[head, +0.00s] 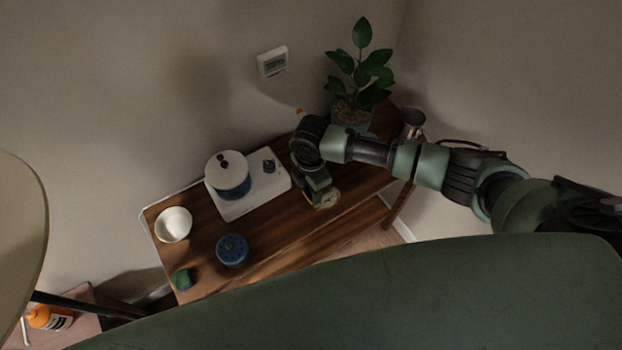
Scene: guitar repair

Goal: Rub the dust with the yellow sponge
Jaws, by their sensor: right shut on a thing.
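My right arm reaches in from the right, and its gripper (319,190) points down at the wooden table near its front right part. The gripper is shut on what looks like the yellow sponge, of which only a little yellowish edge shows; the fingers hide the rest. A pale, roundish dust patch (328,200) lies on the table right at the fingertips. I cannot tell whether the sponge touches it. My left gripper is not in view.
Walls stand behind.

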